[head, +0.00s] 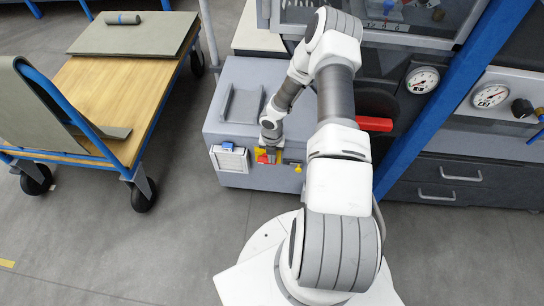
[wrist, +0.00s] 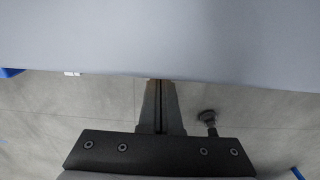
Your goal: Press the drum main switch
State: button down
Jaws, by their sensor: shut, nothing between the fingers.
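A grey cabinet (head: 238,113) stands left of my arm in the head view. On its front is a red and yellow switch (head: 261,154), which looks like the drum main switch and is partly hidden by my gripper (head: 271,157). My gripper points down at the cabinet's front edge, close to the switch; I cannot tell whether they touch. In the wrist view my gripper (wrist: 160,83) has its fingers together with nothing between them, and the tips meet the edge of the grey cabinet (wrist: 160,40). The switch cannot be made out there.
A white panel (head: 230,160) with a blue part (head: 228,146) is left of the switch, and a small yellow part (head: 297,168) is to its right. A wooden cart (head: 118,92) stands at the left. A blue post (head: 432,100) and a red handle (head: 374,124) are right of my arm.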

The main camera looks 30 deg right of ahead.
jog(key=shift+s+d+f+t+y, duration=0.1)
jog(key=shift+s+t+y, duration=0.1)
jog(key=shift+y, duration=0.15)
jog(key=shift+s+d+f+t+y, duration=0.1)
jog(key=shift+t+y, duration=0.1)
jog(key=shift+y, duration=0.15)
jog(key=shift+d+p, duration=0.1)
jog(key=shift+p, duration=0.25)
jog(key=shift+s+d+f, duration=0.15)
jog(key=shift+d+f, duration=0.1)
jog(key=shift+f, duration=0.05)
jog(key=shift+s+d+f+b, duration=0.2)
jog(key=shift+f+b, duration=0.25)
jog(key=shift+f, duration=0.35)
jog(key=shift+s+d+f+b, duration=0.1)
jog(key=shift+d+f+b, duration=0.25)
jog(key=shift+f, duration=0.4)
jog(key=shift+a+f, duration=0.1)
dwell(0.8)
notch_tip(320, 180, up, 17)
jog(key=s+d+p, duration=0.1)
jog(key=d+p, duration=0.1)
jog(key=p, duration=0.4)
jog(key=shift+s, duration=0.15)
